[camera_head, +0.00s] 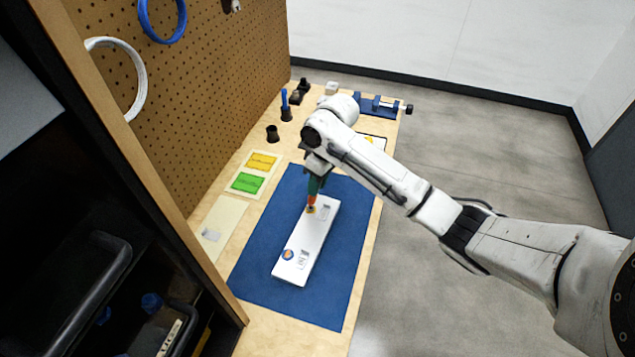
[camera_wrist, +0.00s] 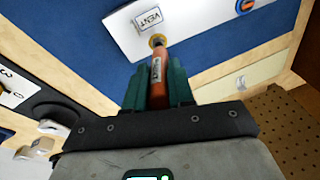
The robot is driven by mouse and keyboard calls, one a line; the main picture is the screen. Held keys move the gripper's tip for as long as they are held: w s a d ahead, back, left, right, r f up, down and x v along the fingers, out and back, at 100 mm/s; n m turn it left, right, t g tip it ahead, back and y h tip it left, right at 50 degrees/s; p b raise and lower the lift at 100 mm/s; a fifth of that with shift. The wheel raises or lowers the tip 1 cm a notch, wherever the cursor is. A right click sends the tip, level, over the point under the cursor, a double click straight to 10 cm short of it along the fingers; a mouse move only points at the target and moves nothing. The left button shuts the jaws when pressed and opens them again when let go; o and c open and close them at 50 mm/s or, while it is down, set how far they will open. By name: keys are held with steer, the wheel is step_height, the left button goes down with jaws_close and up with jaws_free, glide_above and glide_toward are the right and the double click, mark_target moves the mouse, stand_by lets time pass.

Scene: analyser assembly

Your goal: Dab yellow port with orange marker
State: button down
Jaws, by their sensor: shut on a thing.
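My gripper (camera_head: 313,187) is shut on the orange marker (camera_head: 311,203), with green fingers on both sides of it. In the wrist view the marker (camera_wrist: 157,80) points away from my gripper (camera_wrist: 157,88). Its tip is at the yellow port (camera_wrist: 157,41), beside a label reading VENT; I cannot tell if it touches. The port sits near the far end of a white analyser panel (camera_head: 302,247), mostly hidden by the marker in the head view. At the panel's near end is an orange and blue port (camera_head: 287,254), also seen in the wrist view (camera_wrist: 246,5).
The panel lies on a blue mat (camera_head: 260,270) on a wooden bench. Yellow and green cards (camera_head: 247,183) lie left of the mat. A blue marker in a holder (camera_head: 286,112), an empty dark holder (camera_head: 272,133) and a blue vise (camera_head: 378,105) stand farther back. A pegboard (camera_head: 190,90) borders the left.

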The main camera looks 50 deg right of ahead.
steer(key=shift+f, duration=0.65)
stand_by(2.6)
step_height(320, 180, up, 7)
steer(key=p, duration=0.7)
steer(key=shift+r, duration=0.1)
stand_by(0.7)
